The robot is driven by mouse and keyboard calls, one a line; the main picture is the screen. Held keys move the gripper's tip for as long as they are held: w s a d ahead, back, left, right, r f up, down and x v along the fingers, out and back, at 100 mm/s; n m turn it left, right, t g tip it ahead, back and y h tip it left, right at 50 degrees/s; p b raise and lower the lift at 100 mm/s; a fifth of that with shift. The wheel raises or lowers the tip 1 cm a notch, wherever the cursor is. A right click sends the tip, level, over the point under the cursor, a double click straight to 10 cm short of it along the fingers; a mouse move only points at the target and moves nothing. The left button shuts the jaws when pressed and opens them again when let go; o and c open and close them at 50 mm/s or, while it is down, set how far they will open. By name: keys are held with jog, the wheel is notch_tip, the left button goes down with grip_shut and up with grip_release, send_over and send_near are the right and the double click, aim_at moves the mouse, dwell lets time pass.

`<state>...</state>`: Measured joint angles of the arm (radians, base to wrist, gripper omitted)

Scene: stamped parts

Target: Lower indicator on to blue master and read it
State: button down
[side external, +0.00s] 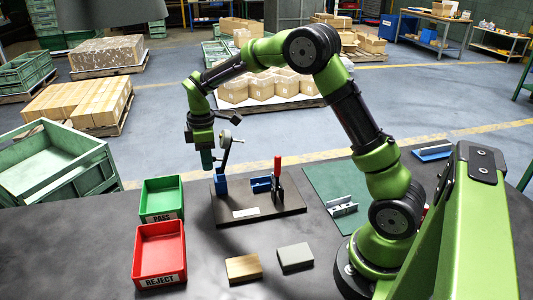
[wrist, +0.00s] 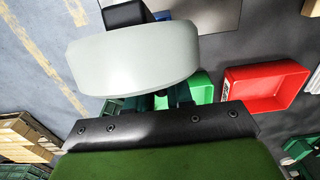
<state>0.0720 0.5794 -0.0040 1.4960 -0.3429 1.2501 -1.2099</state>
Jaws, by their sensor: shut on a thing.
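My gripper (side external: 207,162) points down above the left end of the dark fixture plate (side external: 285,205). It is shut on the indicator, whose pale round dial (side external: 226,135) shows just right of the fingers. In the wrist view the indicator (wrist: 130,62) is a large pale disc that covers much of the space ahead of the fingers. The grip itself is mostly hidden. A blue block (side external: 220,188) stands on the plate below the dial. Another blue block (side external: 261,185) sits beside the red-handled clamp (side external: 277,168). I cannot tell which is the master, nor whether the tip touches. The dial reading is not visible.
The green PASS bin (side external: 161,198) and red REJECT bin (side external: 160,248) stand left of the plate. A tan block (side external: 243,268) and a grey block (side external: 295,257) lie in front. A metal bracket (side external: 342,206) lies on the green mat (side external: 322,180) at right.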

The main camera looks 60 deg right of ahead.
aim_at(227, 154)
jog(key=shift+s+d+r, duration=0.15)
jog(key=shift+s+d, duration=1.75)
jog(key=shift+d, duration=0.05)
jog(key=shift+s+d+f, duration=0.9)
jog(key=shift+s+d, duration=0.05)
jog(key=shift+s, duration=0.1)
jog(key=c, duration=1.2)
grip_release()
jog(key=shift+w, duration=0.1)
jog(key=shift+o, duration=0.2)
jog(key=shift+a, duration=0.1)
jog(key=shift+r, duration=4.1)
